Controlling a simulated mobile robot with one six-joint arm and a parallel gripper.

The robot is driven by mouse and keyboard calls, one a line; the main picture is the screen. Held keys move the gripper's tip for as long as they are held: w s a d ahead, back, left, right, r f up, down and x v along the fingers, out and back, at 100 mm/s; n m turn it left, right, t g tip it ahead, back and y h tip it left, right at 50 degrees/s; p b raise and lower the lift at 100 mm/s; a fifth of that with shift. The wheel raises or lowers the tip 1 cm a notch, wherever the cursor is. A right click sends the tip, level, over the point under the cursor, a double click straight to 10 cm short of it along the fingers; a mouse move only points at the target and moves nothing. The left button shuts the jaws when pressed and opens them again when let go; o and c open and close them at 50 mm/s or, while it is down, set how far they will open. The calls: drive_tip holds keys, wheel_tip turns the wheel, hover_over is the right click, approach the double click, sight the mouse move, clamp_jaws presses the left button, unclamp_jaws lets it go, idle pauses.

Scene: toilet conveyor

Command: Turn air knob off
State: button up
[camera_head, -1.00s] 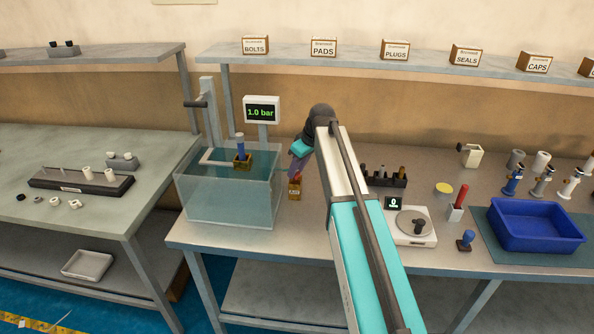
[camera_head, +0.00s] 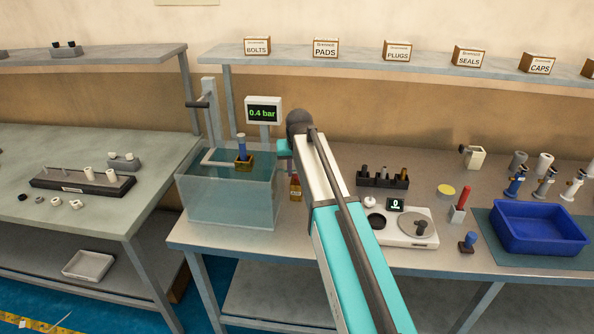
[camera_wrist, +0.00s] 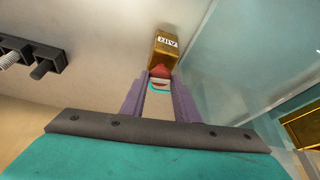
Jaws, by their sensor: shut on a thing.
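The air knob (camera_wrist: 160,72) is red and sits on a brass block labelled AIR (camera_wrist: 165,49) in the wrist view. My gripper (camera_wrist: 160,84) is shut on the knob, with its purple fingers on either side. In the head view the brass block (camera_head: 295,191) stands on the bench just right of the water tank (camera_head: 230,203), and my arm hides most of the gripper and knob. The pressure display (camera_head: 262,114) behind the tank reads 0.4 bar in green.
A blue-topped part in a brass holder (camera_head: 244,163) sits at the tank. A dark rack (camera_head: 383,181), a scale (camera_head: 418,226) and a blue bin (camera_head: 540,226) stand to the right of my arm. Labelled boxes line the shelf above.

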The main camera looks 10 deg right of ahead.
drive_tip(key=shift+w+a+r+m+h, duration=0.1)
drive_tip(key=shift+m+h, duration=0.1)
drive_tip(key=shift+m, duration=0.35)
drive_tip(key=shift+a+m+h, duration=0.1)
drive_tip(key=shift+m+h, duration=0.1)
drive_tip(key=shift+m, duration=0.35)
drive_tip(key=shift+d, duration=0.1)
drive_tip(key=o, duration=1)
drive_tip(key=b+v, duration=0.2)
drive_tip(key=v, duration=1.1)
drive_tip(key=shift+r+b, duration=0.35)
drive_tip(key=shift+r, duration=0.1)
